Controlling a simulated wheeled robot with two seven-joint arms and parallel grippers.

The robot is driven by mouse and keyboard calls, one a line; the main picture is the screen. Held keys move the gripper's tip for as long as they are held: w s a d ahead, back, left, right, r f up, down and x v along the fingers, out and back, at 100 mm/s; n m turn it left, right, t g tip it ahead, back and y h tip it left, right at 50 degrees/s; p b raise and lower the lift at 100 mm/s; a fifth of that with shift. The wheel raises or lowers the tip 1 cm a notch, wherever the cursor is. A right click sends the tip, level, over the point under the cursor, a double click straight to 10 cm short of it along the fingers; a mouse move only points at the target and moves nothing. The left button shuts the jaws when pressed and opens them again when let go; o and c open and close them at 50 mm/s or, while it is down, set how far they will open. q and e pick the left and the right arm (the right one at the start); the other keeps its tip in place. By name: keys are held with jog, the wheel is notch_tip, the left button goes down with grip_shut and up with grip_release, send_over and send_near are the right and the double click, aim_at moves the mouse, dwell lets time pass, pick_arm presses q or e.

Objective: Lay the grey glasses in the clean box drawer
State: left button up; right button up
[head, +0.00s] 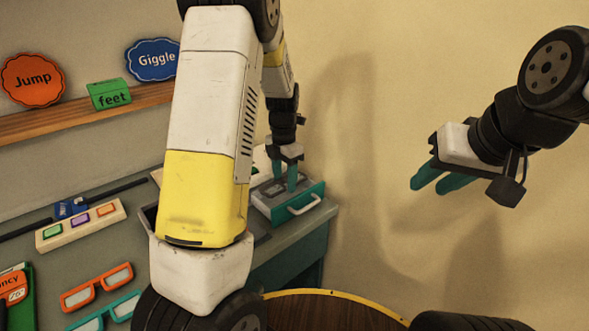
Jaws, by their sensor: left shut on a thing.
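A drawer (318,197) with a teal front and a white handle stands pulled out at the right end of the grey counter. My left gripper (285,189) points down into the open drawer, its teal fingers just behind the drawer front. It is shut on a small grey thing (268,190), which looks like the grey glasses; its outline is mostly hidden by the fingers and drawer front. The rest of the box is partly hidden behind my white and yellow arm. My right gripper (425,189) hangs in the air at the right, its fingers apart and empty.
Orange glasses (97,288) and teal glasses (88,322) lie at the lower left. A strip with coloured buttons (80,226) lies on the counter. A shelf (60,122) holds word signs.

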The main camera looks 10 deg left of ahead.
pick_arm(q)
jog(key=shift+f, duration=0.1)
dwell(0.7)
jog(key=shift+f, duration=0.8)
jog(key=shift+f, duration=1)
dwell(1.6)
jog(key=o, duration=1.6)
jog(key=shift+r, duration=4)
